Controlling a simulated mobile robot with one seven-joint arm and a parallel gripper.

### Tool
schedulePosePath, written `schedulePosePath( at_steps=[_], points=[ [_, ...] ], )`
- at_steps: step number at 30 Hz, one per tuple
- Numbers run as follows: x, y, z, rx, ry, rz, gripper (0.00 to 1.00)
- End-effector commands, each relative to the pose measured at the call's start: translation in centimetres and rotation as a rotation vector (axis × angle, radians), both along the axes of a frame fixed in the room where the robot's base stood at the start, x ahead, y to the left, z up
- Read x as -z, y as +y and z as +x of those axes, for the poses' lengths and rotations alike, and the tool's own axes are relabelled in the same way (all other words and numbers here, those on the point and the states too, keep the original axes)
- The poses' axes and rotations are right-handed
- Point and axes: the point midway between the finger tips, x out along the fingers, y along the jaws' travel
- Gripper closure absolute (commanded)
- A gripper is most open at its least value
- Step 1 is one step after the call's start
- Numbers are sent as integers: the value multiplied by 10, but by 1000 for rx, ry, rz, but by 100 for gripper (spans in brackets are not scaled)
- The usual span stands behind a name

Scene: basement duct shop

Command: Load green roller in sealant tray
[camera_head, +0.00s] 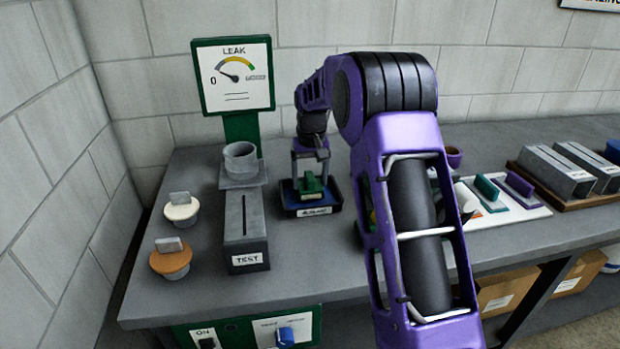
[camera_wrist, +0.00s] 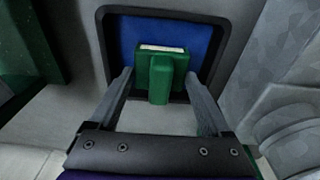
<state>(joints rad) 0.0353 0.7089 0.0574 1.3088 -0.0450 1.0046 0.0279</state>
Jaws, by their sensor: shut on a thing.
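The green roller (camera_head: 313,184) is at the dark tray with a blue inside (camera_head: 319,211), which I take as the sealant tray. My gripper (camera_head: 310,172) points down over the tray and is shut on the green roller. In the wrist view the roller (camera_wrist: 161,78) sits between the two fingers, over the blue floor of the tray (camera_wrist: 125,35). A pale strip shows along the roller's far edge. The roller is within the tray's outline; I cannot tell whether its underside touches the blue. The tray's label is too small to read.
A grey TEST box (camera_head: 246,240) stands left of the tray, with a green gauge stand (camera_head: 240,125) behind. Two knobbed plugs, white (camera_head: 181,210) and orange (camera_head: 170,260), lie further left. A white mat (camera_head: 505,213) with several rollers and grey duct pieces (camera_head: 560,170) are right.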

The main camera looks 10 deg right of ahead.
Motion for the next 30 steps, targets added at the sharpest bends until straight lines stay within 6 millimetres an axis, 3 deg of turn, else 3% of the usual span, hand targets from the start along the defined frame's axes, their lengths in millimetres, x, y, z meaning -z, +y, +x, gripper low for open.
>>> schedulePosePath(
  at_steps=[30],
  points=[
    [8,0,0,0,0,0,63]
  ],
)
